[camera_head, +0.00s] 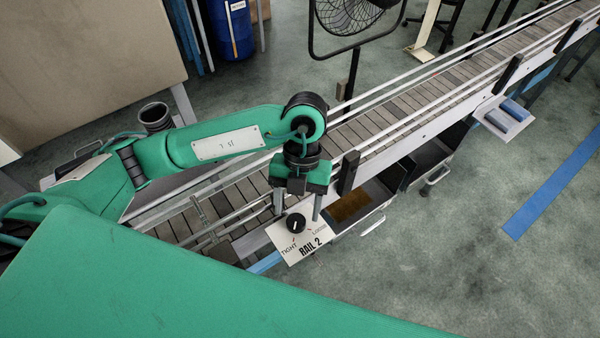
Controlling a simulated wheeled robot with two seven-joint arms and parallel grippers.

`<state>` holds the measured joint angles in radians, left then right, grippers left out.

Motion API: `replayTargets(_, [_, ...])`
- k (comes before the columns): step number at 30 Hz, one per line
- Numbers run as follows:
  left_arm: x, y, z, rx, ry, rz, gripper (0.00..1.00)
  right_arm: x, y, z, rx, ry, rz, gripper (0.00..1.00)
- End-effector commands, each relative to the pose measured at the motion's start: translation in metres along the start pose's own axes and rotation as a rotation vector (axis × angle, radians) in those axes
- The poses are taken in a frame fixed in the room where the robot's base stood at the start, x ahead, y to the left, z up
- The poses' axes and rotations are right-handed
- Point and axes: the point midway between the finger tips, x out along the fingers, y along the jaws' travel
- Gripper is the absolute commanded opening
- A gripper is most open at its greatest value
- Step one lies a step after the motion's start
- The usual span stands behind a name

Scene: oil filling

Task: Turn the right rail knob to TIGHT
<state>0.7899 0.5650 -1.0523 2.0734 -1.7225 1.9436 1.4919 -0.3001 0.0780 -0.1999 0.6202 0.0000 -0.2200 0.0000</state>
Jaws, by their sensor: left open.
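The black rail knob (296,223) sits on a white plate (284,242) marked RAIL 2, at the near side of the conveyor. The plate has TIGHT printed at its left and LOOSE at its right. The knob's exact pointing is too small to tell. My left gripper (297,211) points down over the plate, its two fingers apart, one on each side of the knob as seen from here. I cannot tell whether the fingers touch the knob. My right gripper is not in view.
The slatted conveyor (375,127) with side rails runs from lower left to upper right. Open drawers (372,226) hang below it. A small shelf with blue blocks (507,115) juts out at right. A fan (350,15) and a blue barrel (231,28) stand behind.

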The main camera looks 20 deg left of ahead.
Motion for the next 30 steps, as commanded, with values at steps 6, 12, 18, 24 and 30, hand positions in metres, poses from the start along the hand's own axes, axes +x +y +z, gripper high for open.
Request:
replayTargets(6, [-0.044,-0.001,0.002,0.002,-0.006,-0.001,0.59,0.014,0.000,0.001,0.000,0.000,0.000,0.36])
replayTargets(12, [-0.076,0.000,0.002,0.001,-0.005,-0.001,0.59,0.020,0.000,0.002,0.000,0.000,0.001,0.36])
replayTargets(18, [-0.098,0.000,0.001,0.000,-0.004,0.000,0.59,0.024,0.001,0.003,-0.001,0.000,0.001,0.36])
replayTargets(24, [-0.108,0.000,0.001,0.000,-0.001,0.000,0.59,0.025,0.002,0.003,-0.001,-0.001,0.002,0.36])
replayTargets(30, [-0.110,0.000,0.000,0.001,0.000,0.000,0.59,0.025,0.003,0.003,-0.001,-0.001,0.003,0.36])
